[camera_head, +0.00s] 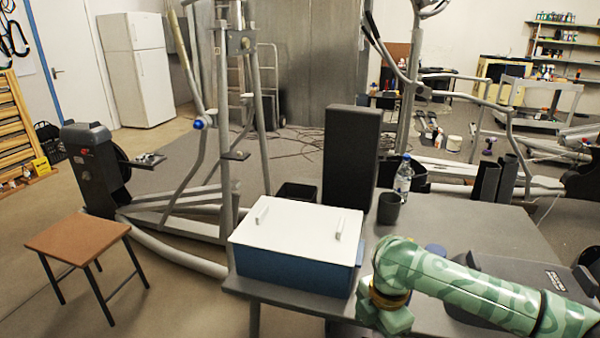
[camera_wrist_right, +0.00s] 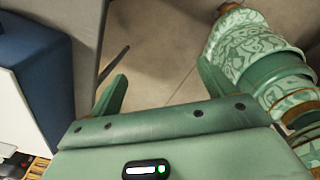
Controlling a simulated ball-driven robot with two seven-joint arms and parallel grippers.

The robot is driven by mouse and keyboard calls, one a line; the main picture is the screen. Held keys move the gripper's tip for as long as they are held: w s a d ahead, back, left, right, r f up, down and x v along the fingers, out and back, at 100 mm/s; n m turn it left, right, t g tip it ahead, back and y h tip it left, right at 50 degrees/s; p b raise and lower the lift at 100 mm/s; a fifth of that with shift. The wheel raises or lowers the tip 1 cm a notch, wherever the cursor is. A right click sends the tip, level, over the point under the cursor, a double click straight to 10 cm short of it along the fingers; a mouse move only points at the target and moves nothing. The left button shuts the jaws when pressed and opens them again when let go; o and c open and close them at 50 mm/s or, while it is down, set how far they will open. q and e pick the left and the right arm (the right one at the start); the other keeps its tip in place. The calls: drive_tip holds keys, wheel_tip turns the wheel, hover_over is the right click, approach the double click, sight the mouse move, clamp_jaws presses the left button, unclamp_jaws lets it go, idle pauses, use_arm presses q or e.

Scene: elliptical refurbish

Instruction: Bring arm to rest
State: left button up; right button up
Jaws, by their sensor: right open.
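My right arm (camera_head: 470,285), green with a leaf pattern, comes in from the right in the head view and reaches over the front of the grey table. Its lower end drops toward the bottom edge of the picture, and I cannot make out the fingers there. In the right wrist view my right gripper (camera_wrist_right: 163,88) has its two green fingers well apart with nothing between them. Bare floor and the table's side lie beyond the fingers. My left arm and gripper are not in view.
A blue box (camera_head: 290,268) with a white lid (camera_head: 295,232) sits at the table's front left, left of my arm. A dark tall box (camera_head: 350,155), a cup (camera_head: 388,208) and a bottle (camera_head: 403,177) stand behind. A wooden stool (camera_head: 78,243) is on the floor at left.

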wheel_tip(320, 180, down, 17)
drive_tip(key=m+t+y+p, duration=0.1)
drive_tip(key=m+t+y, duration=0.1)
drive_tip(key=m, duration=0.7)
drive_tip(key=s+d+f+m+h, duration=0.1)
drive_tip(key=s+d+f+m, duration=0.15)
drive_tip(key=s+f, duration=0.4)
drive_tip(key=s+d+f+m, duration=0.2)
drive_tip(key=s+f+m, duration=0.1)
drive_tip(key=s+f, duration=0.3)
use_arm(q)
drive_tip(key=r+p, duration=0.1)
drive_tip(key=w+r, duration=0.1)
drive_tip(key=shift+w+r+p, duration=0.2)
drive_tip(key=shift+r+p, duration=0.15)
drive_tip(key=shift+p, duration=0.05)
use_arm(e)
drive_tip(key=s+d+f+m, duration=0.1)
drive_tip(key=s+f, duration=0.3)
drive_tip(key=s, duration=0.9)
drive_tip(key=s+d+f+m+g+h, duration=0.1)
drive_tip(key=s+d+f+m, duration=0.1)
drive_tip(key=s, duration=1.1)
drive_tip(key=s+d+f+m+g, duration=0.1)
drive_tip(key=s+d+f, duration=0.2)
drive_tip(key=s, duration=1)
wheel_tip(320, 180, down, 3)
drive_tip(key=shift+s+r+h, duration=0.1)
drive_tip(key=shift+s+h, duration=0.25)
drive_tip(key=shift+h, duration=0.05)
